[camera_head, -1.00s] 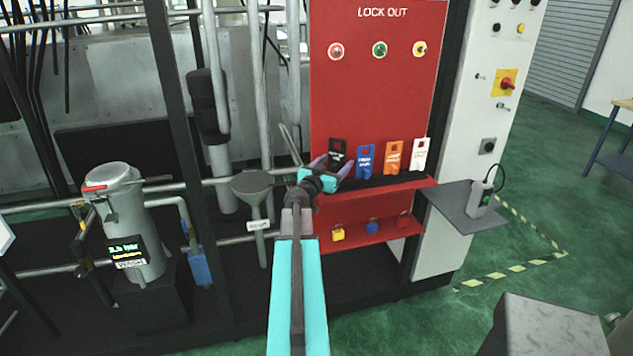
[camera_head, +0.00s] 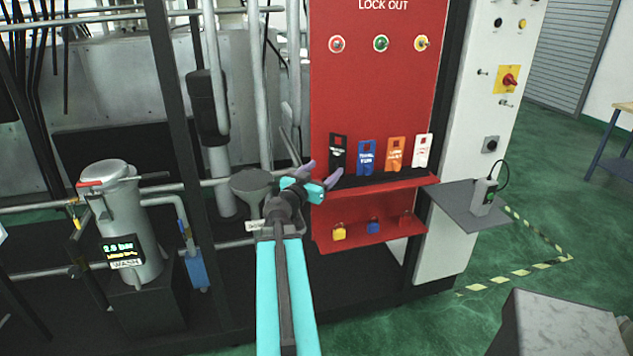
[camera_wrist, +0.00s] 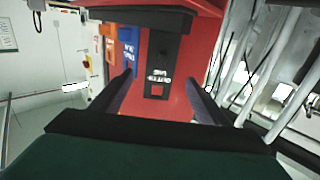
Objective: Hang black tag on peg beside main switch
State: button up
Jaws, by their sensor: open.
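The black tag (camera_head: 338,153) stands upright at the left end of a row of tags on the red lockout board's ledge. In the wrist view the black tag (camera_wrist: 161,68) shows between my two dark fingers, its lettering upside down. My gripper (camera_head: 321,175) is open and empty, just below and in front of the tag; no finger visibly touches it. The main switch (camera_head: 510,79) is a red knob on a yellow plate, on the white cabinet at the right. Small pegs stick out beside it, one to its left (camera_head: 479,76) and one below (camera_head: 503,103).
Blue (camera_head: 366,157), orange (camera_head: 396,153) and white (camera_head: 422,152) tags stand right of the black one. A lower red shelf (camera_head: 375,232) holds small padlocks. A grey side shelf (camera_head: 465,208) with a corded device (camera_head: 483,193) juts out below the switch. A grey funnel (camera_head: 252,183) is close left.

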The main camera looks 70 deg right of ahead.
jog(key=shift+w+a+f+b, duration=0.15)
jog(key=shift+a+b, duration=0.35)
jog(key=shift+b, duration=0.65)
jog(key=b, duration=0.4)
jog(key=shift+a, duration=0.35)
jog(key=a+b, duration=0.1)
jog(key=b, duration=0.5)
jog(key=shift+a, duration=0.25)
jog(key=shift+a+b, duration=0.25)
jog(key=shift+b, duration=0.85)
jog(key=shift+w, duration=0.1)
